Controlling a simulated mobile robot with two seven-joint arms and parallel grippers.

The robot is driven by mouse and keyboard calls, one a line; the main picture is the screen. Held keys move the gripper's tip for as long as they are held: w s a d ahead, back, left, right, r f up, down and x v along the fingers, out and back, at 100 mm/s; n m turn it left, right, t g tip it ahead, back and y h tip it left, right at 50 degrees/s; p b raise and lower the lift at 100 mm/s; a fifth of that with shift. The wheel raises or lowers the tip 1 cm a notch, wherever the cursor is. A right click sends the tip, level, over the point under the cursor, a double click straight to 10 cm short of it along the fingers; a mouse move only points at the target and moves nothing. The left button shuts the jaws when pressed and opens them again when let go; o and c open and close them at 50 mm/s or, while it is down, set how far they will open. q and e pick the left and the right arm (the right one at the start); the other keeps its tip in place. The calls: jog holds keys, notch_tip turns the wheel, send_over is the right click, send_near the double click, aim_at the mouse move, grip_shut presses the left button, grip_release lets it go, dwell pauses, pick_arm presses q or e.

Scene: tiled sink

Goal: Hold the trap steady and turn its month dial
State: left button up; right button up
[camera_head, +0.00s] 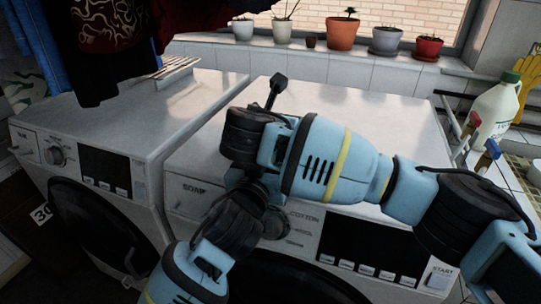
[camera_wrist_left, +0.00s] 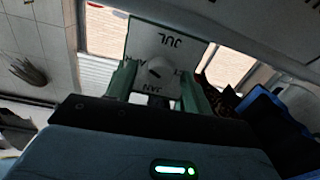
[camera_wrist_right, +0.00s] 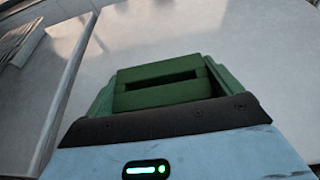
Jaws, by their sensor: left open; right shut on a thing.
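The trap (camera_wrist_left: 186,47) shows in the left wrist view as a pale squarish plate with month lettering, JUL near the top and JAN near the bottom. Its round grey month dial (camera_wrist_left: 155,70) sits in the middle of the plate. My left gripper (camera_wrist_left: 156,84) is open, its green fingers apart at either side of the dial; contact cannot be told. In the head view my arms cover the trap and the fingertips.
Two white washing machines stand side by side, the left one (camera_head: 180,105) and the right one (camera_head: 390,125). Several potted plants (camera_head: 341,33) line the windowsill. A white bottle (camera_head: 494,108) stands at the right. Dark clothes (camera_head: 115,45) hang at upper left.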

pick_arm(q)
jog(key=shift+w, duration=0.15)
jog(key=c, duration=1)
jog(key=m, duration=0.3)
jog(key=shift+m, duration=2.2)
